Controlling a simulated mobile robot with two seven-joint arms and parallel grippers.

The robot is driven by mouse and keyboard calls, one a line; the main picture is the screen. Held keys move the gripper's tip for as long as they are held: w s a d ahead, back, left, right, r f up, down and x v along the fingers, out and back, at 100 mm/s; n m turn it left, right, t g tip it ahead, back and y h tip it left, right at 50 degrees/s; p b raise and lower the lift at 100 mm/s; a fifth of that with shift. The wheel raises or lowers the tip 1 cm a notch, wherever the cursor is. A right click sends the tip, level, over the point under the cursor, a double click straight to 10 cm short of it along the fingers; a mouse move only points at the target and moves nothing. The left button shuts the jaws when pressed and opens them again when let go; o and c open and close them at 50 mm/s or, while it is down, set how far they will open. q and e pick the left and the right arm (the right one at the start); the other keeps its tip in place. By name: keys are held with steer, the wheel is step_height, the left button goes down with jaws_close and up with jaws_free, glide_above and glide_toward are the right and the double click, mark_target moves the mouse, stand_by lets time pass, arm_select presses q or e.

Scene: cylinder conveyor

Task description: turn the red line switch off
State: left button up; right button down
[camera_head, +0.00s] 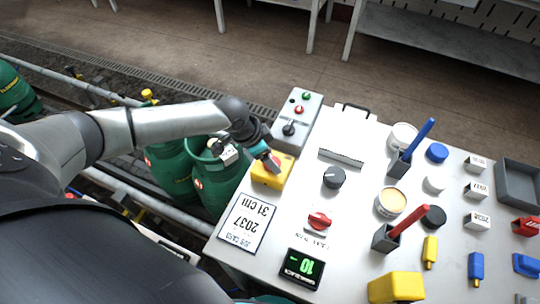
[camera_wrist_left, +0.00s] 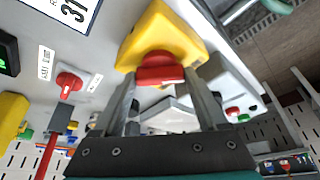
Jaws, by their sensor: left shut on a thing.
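A yellow box (camera_head: 272,172) with a red knob on top sits at the left edge of the white table. In the left wrist view the red knob (camera_wrist_left: 160,68) stands out from the yellow box (camera_wrist_left: 172,32). My left gripper (camera_head: 268,158) is at this box, its fingers on either side of the red knob and shut on it. A second red rotary knob (camera_head: 319,221) with a small label is on the table, apart from the gripper. It also shows in the left wrist view (camera_wrist_left: 68,83). The gripper hides part of the yellow box in the head view.
A grey box (camera_head: 296,115) with red, green and black controls stands beyond the gripper. A black dial (camera_head: 334,178), a display (camera_head: 302,268) and a printed card (camera_head: 247,222) are nearby. Pen holders and coloured blocks fill the right. Green cylinders (camera_head: 216,180) stand below left.

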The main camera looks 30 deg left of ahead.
arm_select(q)
steer(key=c, duration=0.5)
steer(key=shift+m, duration=0.4)
steer(key=m+g+h+b, duration=0.1)
steer(key=m, duration=0.2)
steer(key=shift+w+b, duration=0.15)
steer(key=shift+b, duration=0.2)
steer(key=m+g+b, duration=0.1)
steer(key=m, duration=0.1)
steer(key=m+g+b, duration=0.1)
steer(key=m+b, duration=0.1)
steer(key=m, duration=0.1)
steer(key=shift+w+f+h, duration=0.1)
steer(key=shift+w+h, duration=0.05)
steer(key=shift+h, duration=0.15)
steer(key=m+g+b, duration=0.2)
steer(key=m, duration=0.2)
steer(key=shift+w+m+b, duration=0.1)
steer(key=shift+m+b, duration=0.25)
steer(key=shift+m, duration=0.05)
steer(key=m+g+y+b, duration=0.1)
steer(key=m, duration=0.3)
steer(key=shift+b, duration=0.35)
steer(key=shift+m, duration=0.3)
steer(key=o, duration=1.3)
